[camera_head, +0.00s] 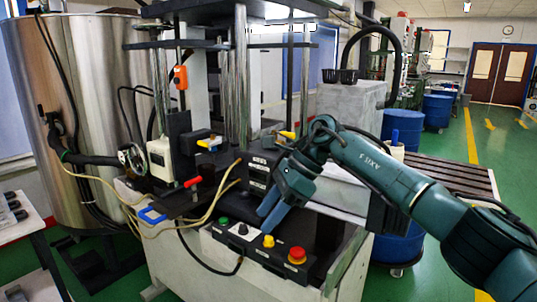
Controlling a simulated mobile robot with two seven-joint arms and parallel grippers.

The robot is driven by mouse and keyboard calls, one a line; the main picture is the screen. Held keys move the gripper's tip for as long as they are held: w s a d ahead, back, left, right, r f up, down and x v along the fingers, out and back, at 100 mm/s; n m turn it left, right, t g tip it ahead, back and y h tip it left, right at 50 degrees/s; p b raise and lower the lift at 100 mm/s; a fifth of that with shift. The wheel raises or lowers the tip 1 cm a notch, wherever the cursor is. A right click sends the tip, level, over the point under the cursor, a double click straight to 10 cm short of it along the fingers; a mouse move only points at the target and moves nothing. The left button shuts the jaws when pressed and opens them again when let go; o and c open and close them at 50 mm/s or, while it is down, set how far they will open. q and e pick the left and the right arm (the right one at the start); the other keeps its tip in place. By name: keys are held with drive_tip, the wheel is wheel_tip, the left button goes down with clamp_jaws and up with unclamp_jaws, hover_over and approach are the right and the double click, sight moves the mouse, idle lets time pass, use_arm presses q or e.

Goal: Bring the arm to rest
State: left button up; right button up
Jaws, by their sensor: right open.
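My right arm reaches in from the lower right of the head view. My right gripper (268,213) points down and to the left over the front control panel (262,247) of the machine. Its two fingers are apart and hold nothing. The tips are just above the panel near the yellow button (268,241); I cannot tell whether they touch anything. The panel also carries a green button (223,221), a dark knob (243,229) and a red button (297,255). My left gripper is not in view.
The machine's upright posts (240,80) and frame stand behind my gripper. A large steel tank (85,110) is at the left, with hoses and cables in front. A small table (25,230) stands at the left edge. Blue drums (403,128) are at the right. Open green floor lies farther back right.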

drive_tip(key=s+a+f+m+y+p, duration=0.1)
drive_tip(key=s+a+f+m+y, duration=0.4)
drive_tip(key=s+a+m+y, duration=0.5)
drive_tip(key=s+d+f+m+t+h+p, duration=0.1)
drive_tip(key=d+f+m+t+h, duration=0.5)
drive_tip(key=m, duration=1)
drive_tip(key=s+d+f+m+t+h+p, duration=0.1)
drive_tip(key=d+f+m+t+h, duration=0.1)
drive_tip(key=d+f+m+t, duration=0.9)
drive_tip(key=s+d+f+m+g+h, duration=0.2)
drive_tip(key=s+d+f+m, duration=0.1)
drive_tip(key=s+m, duration=0.4)
drive_tip(key=s+d+f+m+g+h, duration=0.2)
drive_tip(key=s+d+f+m+h, duration=0.1)
drive_tip(key=s+m, duration=0.5)
wheel_tip(320, 180, down, 3)
drive_tip(key=shift+d+r+m+g+h, duration=0.1)
drive_tip(key=shift+d+m+g+h, duration=0.2)
drive_tip(key=shift+d, duration=0.3)
drive_tip(key=shift+c, duration=0.3)
